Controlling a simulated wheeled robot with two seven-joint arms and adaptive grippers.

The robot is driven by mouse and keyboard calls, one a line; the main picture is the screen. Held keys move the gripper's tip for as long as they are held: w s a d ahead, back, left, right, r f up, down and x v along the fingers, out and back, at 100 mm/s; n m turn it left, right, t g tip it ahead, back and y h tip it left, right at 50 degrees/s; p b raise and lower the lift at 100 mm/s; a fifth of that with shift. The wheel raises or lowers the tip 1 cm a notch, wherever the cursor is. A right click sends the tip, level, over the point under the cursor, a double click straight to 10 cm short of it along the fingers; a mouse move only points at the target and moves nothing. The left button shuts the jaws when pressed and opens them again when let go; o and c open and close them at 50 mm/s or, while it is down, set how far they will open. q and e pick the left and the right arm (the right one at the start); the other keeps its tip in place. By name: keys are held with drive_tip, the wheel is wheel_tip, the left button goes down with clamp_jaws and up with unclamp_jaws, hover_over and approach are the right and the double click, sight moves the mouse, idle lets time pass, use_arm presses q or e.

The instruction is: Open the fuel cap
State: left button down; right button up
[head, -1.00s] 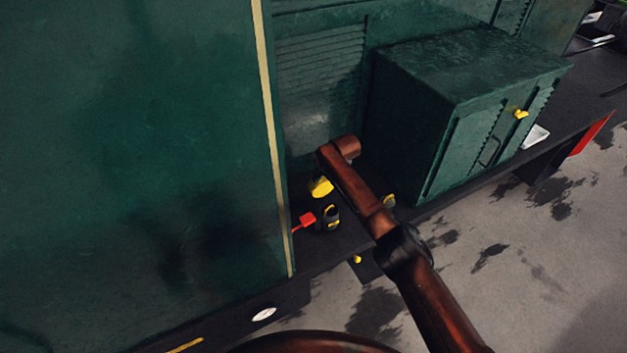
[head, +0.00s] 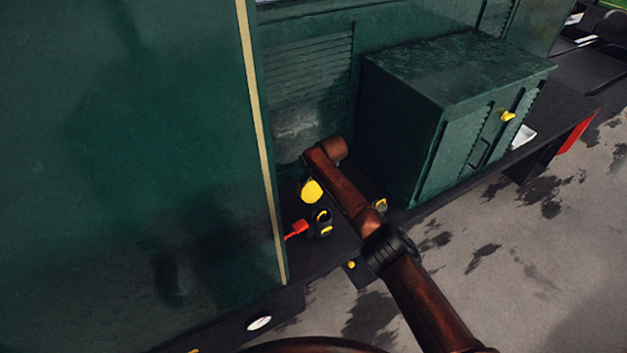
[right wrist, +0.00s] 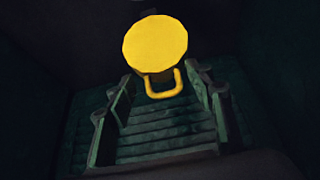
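The fuel cap (head: 312,190) is a round yellow disc beside the green wall, low on the dark ledge in the head view. In the right wrist view the cap (right wrist: 155,43) shows its full face, with a yellow loop just below it. My right gripper (right wrist: 163,88) is open, one finger on each side of the loop, which is seen between the tips. I cannot tell whether they touch it. In the head view my brown right arm hides most of this gripper. My left gripper is not in view.
A black fitting with yellow parts (head: 320,223) and a red handle (head: 297,229) sit just below the cap. A tall green panel (head: 150,150) stands at left. A green cabinet (head: 450,90) with a yellow knob (head: 507,116) stands at right. Grey floor lies lower right.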

drive_tip(key=shift+o, duration=0.6)
drive_tip(key=shift+s+d+f, duration=0.1)
drive_tip(key=shift+f, duration=0.15)
drive_tip(key=v, duration=1.2)
